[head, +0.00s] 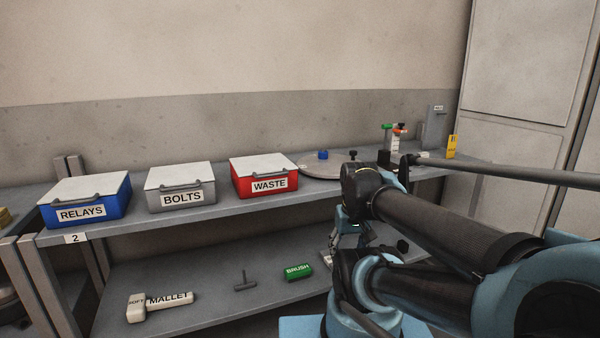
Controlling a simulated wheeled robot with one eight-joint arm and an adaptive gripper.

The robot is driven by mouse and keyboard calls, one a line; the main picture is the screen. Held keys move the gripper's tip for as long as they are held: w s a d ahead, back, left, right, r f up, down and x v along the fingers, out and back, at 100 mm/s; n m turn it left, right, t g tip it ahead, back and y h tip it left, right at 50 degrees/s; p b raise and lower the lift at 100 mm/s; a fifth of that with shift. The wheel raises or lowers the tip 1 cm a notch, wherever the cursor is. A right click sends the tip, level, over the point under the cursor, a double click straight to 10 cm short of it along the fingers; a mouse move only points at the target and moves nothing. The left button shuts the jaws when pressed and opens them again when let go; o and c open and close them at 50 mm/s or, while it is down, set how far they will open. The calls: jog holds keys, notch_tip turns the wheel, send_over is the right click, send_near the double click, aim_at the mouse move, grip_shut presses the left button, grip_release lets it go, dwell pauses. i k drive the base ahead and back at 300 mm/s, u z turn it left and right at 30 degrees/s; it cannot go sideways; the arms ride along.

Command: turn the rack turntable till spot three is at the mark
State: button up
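The turntable (316,170) is a flat grey disc on the upper shelf, right of the red box. A small blue piece (323,155) stands on it, and a black knob (352,154) shows at its right side. My arm hides part of its right edge. I cannot make out spot numbers or the mark. My gripper (348,243) points down below the wrist, in front of the shelf and lower than the disc. It appears apart from the turntable. Its fingers are small and partly hidden, so its opening is unclear.
Lidded boxes stand left of the disc: blue RELAYS (85,207), grey BOLTS (181,193), red WASTE (264,180). Small fittings (395,142) and a grey binder-like block (434,128) stand right. The lower shelf holds a mallet (160,306), a T-shaped tool (245,282) and a green brush (298,272).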

aim_at(311, 165)
jog(key=u, duration=0.8)
jog(key=k, duration=1)
jog(key=z, duration=0.85)
jog(key=i, duration=1)
jog(key=u, duration=0.05)
